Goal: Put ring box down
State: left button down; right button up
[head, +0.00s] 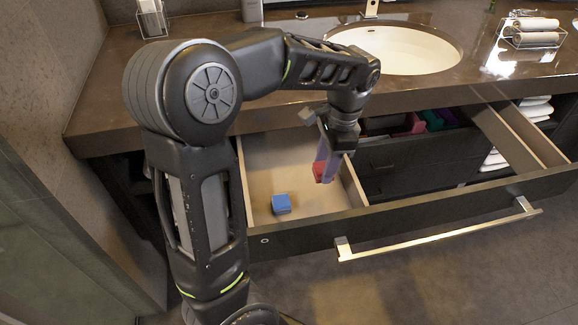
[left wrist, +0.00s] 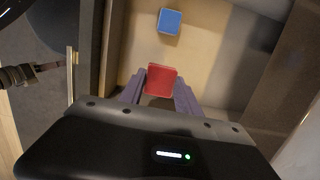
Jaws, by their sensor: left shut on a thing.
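A red ring box (left wrist: 161,80) is held between the purple fingers of my left gripper (left wrist: 158,98). In the head view the red ring box (head: 319,172) shows at the fingertips of my left gripper (head: 325,165). It is over the left compartment of the open drawer (head: 400,220); I cannot tell whether it touches the drawer floor. A blue box (head: 282,204) lies on the floor of the same compartment, nearer the drawer front. The blue box also shows in the left wrist view (left wrist: 169,21), apart from the red one. My right gripper is not identifiable in either view.
The countertop edge (head: 215,131) overhangs the back of the drawer. A wooden divider (head: 353,185) bounds the left compartment on its right. Red, green and purple items (head: 435,121) lie farther back under the counter. The sink (head: 395,48) is above. The compartment floor around the blue box is clear.

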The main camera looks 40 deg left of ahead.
pick_arm(q)
send_over(319, 201)
jog(key=f, duration=0.6)
jog(key=shift+w+d+f+b, duration=0.1)
jog(key=shift+w+b, duration=0.1)
jog(key=shift+b, duration=0.2)
jog(key=shift+f, duration=1.85)
jog(key=shift+f+b, duration=0.15)
jog(key=shift+b, duration=0.15)
jog(key=c, duration=0.9)
grip_release()
jog(key=shift+o, duration=0.2)
